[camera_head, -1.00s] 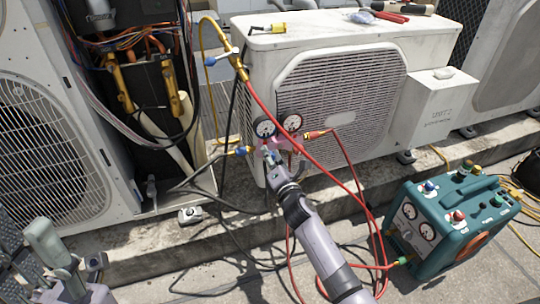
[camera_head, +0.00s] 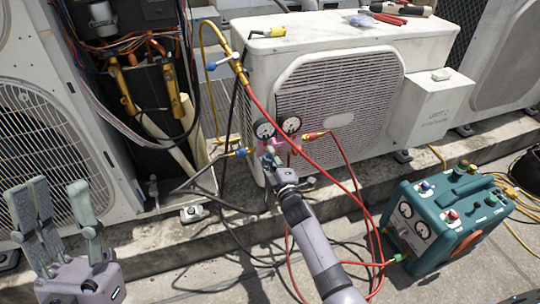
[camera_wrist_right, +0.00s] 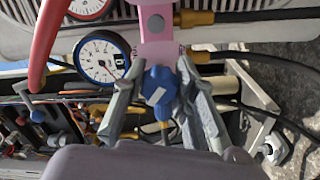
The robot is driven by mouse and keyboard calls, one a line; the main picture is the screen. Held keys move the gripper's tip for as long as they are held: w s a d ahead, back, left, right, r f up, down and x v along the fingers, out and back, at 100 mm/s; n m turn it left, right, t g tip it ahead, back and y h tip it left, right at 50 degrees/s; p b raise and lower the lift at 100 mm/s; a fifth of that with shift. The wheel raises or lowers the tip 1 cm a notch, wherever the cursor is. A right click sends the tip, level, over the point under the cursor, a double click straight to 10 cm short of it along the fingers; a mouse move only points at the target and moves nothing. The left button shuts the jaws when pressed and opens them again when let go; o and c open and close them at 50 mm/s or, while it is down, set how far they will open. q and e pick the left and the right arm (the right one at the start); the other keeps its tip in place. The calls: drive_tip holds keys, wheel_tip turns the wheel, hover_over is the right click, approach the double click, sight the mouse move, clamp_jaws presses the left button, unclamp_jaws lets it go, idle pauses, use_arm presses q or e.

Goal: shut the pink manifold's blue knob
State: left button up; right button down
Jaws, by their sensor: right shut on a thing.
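The pink manifold (camera_head: 283,148) hangs in front of the white condenser's grille, with two round gauges above it. It also shows in the right wrist view (camera_wrist_right: 157,28). Its blue knob (camera_wrist_right: 160,88) is in the middle of the right wrist view, with a white mark on its face. My right gripper (camera_wrist_right: 160,82) is shut on the blue knob, one finger on each side. In the head view my right gripper (camera_head: 273,162) hides most of the knob. My left gripper (camera_head: 58,200) is open and empty at the lower left, away from the manifold.
A red hose (camera_head: 309,160) crosses just right of my right gripper. The blue-rimmed gauge (camera_wrist_right: 103,57) sits close to the knob. A teal recovery machine (camera_head: 452,222) stands at the lower right. An opened unit (camera_head: 150,90) with exposed wires is at the left.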

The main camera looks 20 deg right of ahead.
drive_tip(key=m+p, duration=0.2)
drive_tip(key=m, duration=0.2)
drive_tip(key=shift+m, duration=0.4)
drive_tip(key=m+p, duration=0.2)
drive_tip(key=m, duration=0.3)
drive_tip(key=shift+f, duration=0.2)
use_arm(q)
drive_tip(key=w+f+g+y, duration=0.4)
drive_tip(key=w+f+g, duration=0.6)
drive_tip(key=f, duration=0.5)
drive_tip(key=shift+d+g, duration=0.3)
drive_tip(key=shift+g, duration=0.6)
use_arm(e)
drive_tip(key=shift+a+m, duration=0.1)
drive_tip(key=shift+m, duration=0.4)
use_arm(q)
drive_tip(key=shift+w, duration=0.1)
use_arm(e)
drive_tip(key=c, duration=1.3)
unclamp_jaws()
use_arm(q)
drive_tip(key=shift+f, duration=0.15)
use_arm(e)
drive_tip(key=s, duration=1.2)
drive_tip(key=shift+d, duration=0.2)
